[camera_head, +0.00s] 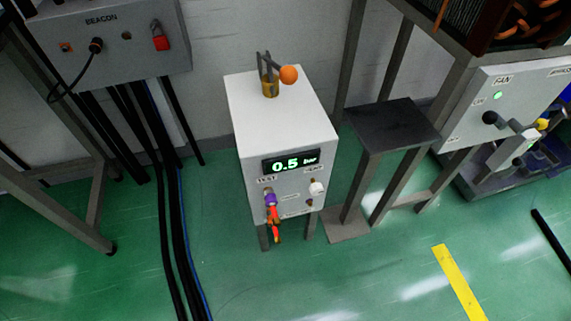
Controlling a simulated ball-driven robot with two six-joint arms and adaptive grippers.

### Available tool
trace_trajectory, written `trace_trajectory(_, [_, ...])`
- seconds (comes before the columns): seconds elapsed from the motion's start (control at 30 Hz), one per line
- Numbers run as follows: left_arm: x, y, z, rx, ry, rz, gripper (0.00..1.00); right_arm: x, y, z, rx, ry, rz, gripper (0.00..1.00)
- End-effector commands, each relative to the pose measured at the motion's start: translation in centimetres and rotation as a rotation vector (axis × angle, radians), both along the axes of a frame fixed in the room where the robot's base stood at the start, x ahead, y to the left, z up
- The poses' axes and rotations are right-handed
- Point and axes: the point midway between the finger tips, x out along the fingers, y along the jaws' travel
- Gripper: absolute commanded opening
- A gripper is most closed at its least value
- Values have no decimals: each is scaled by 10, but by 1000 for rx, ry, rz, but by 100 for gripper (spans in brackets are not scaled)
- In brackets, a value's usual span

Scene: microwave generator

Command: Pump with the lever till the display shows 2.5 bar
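The pump unit is a white box (285,120) on short grey legs in the middle of the view. Its black display (291,163) reads 0.5 bar in green. On its top a grey lever (263,66) with an orange ball end (288,75) stands in a brass-coloured mount (270,88). The front carries a purple and orange fitting (271,208) at lower left and a white knob (317,188) at right. Small labels there are too blurred to read fully. Neither of my grippers shows in this view.
A grey BEACON box (110,45) hangs at the upper left, with black cables (165,220) running down to the floor. A dark-topped stand (395,124) is right of the pump unit. A FAN panel (505,105) is farther right. The green floor in front is mostly clear.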

Motion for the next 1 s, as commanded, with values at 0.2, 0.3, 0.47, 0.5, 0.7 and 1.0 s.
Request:
trace_trajectory(0.2, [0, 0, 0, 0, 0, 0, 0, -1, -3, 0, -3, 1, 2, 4])
trace_trajectory(0.3, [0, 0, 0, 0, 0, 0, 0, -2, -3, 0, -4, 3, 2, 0])
trace_trajectory(0.47, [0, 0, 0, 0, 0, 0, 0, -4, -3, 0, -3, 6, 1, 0])
trace_trajectory(0.5, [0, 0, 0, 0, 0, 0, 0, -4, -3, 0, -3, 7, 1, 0])
trace_trajectory(0.7, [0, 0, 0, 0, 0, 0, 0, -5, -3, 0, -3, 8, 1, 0])
trace_trajectory(1.0, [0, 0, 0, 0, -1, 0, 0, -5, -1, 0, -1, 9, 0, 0])
